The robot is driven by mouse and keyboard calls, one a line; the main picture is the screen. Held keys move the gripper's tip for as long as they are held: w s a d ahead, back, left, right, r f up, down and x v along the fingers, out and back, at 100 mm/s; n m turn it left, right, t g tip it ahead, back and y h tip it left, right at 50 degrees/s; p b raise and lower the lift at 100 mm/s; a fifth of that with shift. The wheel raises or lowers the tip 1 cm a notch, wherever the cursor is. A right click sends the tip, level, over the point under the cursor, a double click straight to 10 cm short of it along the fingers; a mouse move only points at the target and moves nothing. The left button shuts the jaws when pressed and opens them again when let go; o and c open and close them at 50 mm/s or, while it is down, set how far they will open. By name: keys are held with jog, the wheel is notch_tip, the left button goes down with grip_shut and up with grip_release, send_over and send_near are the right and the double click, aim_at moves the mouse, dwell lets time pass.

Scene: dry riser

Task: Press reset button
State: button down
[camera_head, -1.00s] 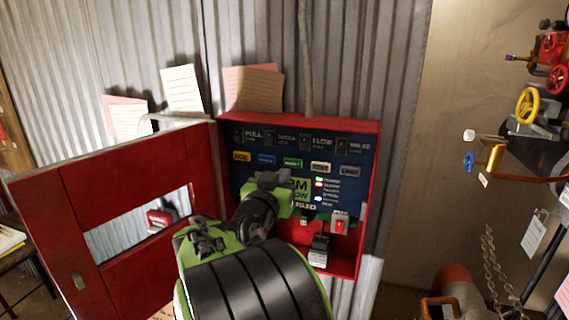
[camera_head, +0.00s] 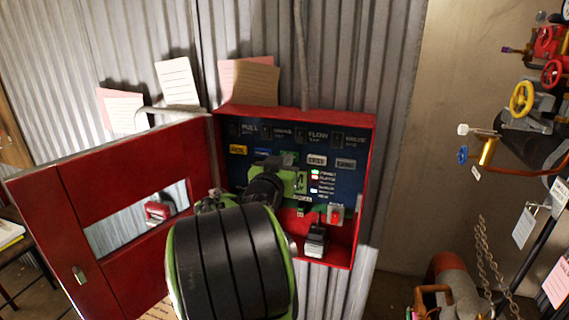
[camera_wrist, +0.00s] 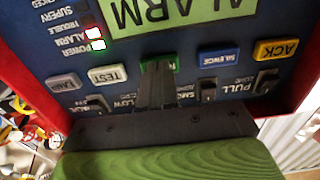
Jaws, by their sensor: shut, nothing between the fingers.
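The green button (camera_wrist: 175,63) sits in the row of coloured buttons, and its label is mostly covered by my fingers. It also shows in the head view (camera_head: 289,157), just above my gripper's green body. My gripper (camera_wrist: 158,68) is shut and empty, with its dark fingertips right over the green button in the wrist view. I cannot tell whether they touch it. The blue SILENCE button (camera_wrist: 220,60) and yellow ACK button (camera_wrist: 277,50) lie to its right there, and the white TEST button (camera_wrist: 107,76) to its left.
The panel sits in an open red box (camera_head: 368,150), its door (camera_head: 60,190) swung left. A green ALARM display (camera_wrist: 185,12) and lit status lights (camera_wrist: 98,45) are near the buttons. A red switch (camera_head: 335,214) is lower right. Valves (camera_head: 522,98) stand far right.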

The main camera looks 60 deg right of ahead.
jog(key=shift+d, duration=0.15)
jog(key=a+b, duration=0.1)
jog(key=a, duration=0.1)
jog(key=a+b, duration=0.2)
jog(key=s+a+b, duration=0.1)
jog(key=a, duration=0.1)
jog(key=shift+w, duration=0.1)
dwell(0.7)
